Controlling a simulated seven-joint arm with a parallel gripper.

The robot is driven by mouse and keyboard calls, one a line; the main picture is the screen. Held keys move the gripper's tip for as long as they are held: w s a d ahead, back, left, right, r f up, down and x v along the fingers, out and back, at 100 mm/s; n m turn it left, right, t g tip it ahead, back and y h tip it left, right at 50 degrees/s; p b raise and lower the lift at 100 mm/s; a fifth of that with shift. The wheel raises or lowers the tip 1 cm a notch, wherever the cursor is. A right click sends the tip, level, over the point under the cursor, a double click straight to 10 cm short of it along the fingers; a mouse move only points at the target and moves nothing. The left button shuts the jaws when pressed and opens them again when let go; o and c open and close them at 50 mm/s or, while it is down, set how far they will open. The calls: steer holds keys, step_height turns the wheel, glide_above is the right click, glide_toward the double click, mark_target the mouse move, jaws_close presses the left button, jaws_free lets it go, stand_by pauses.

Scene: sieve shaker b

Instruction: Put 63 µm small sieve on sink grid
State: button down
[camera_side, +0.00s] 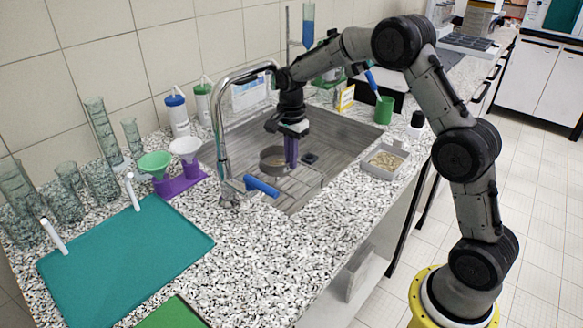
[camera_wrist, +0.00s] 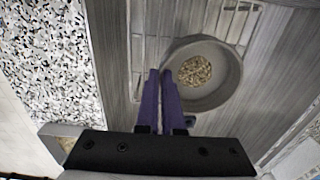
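A small round grey sieve (camera_side: 272,161) with grainy tan material in it is inside the sink, upright. The wrist view shows it (camera_wrist: 228,88) from above, with the material in the middle of its floor. No size label is readable. The sink grid (camera_side: 308,180) is a wire rack low in the basin, and its wires also show in the wrist view (camera_wrist: 138,40). My gripper (camera_side: 291,165) points down at the sieve's edge. In the wrist view its purple fingers (camera_wrist: 160,73) are close together at the sieve's left rim, apparently pinching the wall. Whether the sieve touches the grid is unclear.
A tap (camera_side: 217,125) with a blue handle stands at the sink's left side. A tray of tan material (camera_side: 385,161) sits on the right rim, near a green cup (camera_side: 384,110). Funnels on a purple stand (camera_side: 180,184) and glassware are at the left.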

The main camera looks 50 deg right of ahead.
steer(key=shift+f, duration=1.4)
steer(key=shift+f, duration=0.15)
steer(key=c, duration=1.1)
jaws_free()
steer(key=shift+o, duration=0.2)
